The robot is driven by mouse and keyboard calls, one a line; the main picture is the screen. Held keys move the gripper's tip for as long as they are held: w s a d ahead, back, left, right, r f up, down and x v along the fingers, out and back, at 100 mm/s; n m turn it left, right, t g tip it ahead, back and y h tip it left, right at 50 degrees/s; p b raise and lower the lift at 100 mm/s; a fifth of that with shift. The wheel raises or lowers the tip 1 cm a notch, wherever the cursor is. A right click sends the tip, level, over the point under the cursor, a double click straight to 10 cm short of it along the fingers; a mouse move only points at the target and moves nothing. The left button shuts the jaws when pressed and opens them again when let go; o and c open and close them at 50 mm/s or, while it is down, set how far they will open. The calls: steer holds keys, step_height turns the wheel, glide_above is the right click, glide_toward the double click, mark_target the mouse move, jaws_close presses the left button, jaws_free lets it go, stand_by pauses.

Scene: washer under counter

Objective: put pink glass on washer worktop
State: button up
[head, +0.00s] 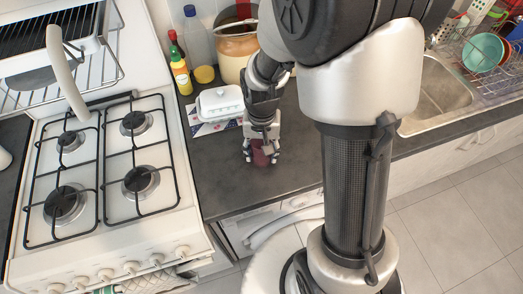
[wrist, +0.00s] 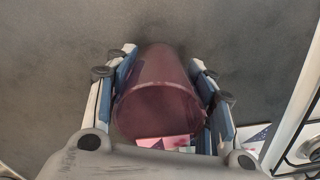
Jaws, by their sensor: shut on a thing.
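The pink glass (head: 262,156) is a dark pink, see-through tumbler between the fingers of my gripper (head: 262,152). In the wrist view the glass (wrist: 158,90) fills the space between the two blue-padded fingers of my gripper (wrist: 165,85), which are shut on its sides. The glass is over the dark worktop (head: 215,170) above the washer (head: 240,228), near the front edge. I cannot tell whether its base touches the worktop. The fingers hide part of the glass in the head view.
A white butter dish (head: 220,103) stands on a printed paper behind my gripper. Bottles (head: 180,72) and a large pot (head: 236,50) stand at the back. The gas stove (head: 105,170) is on the left, and the sink (head: 440,92) is on the right. The worktop left of the glass is clear.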

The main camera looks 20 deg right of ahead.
steer(key=shift+f, duration=0.15)
steer(key=o, duration=1.2)
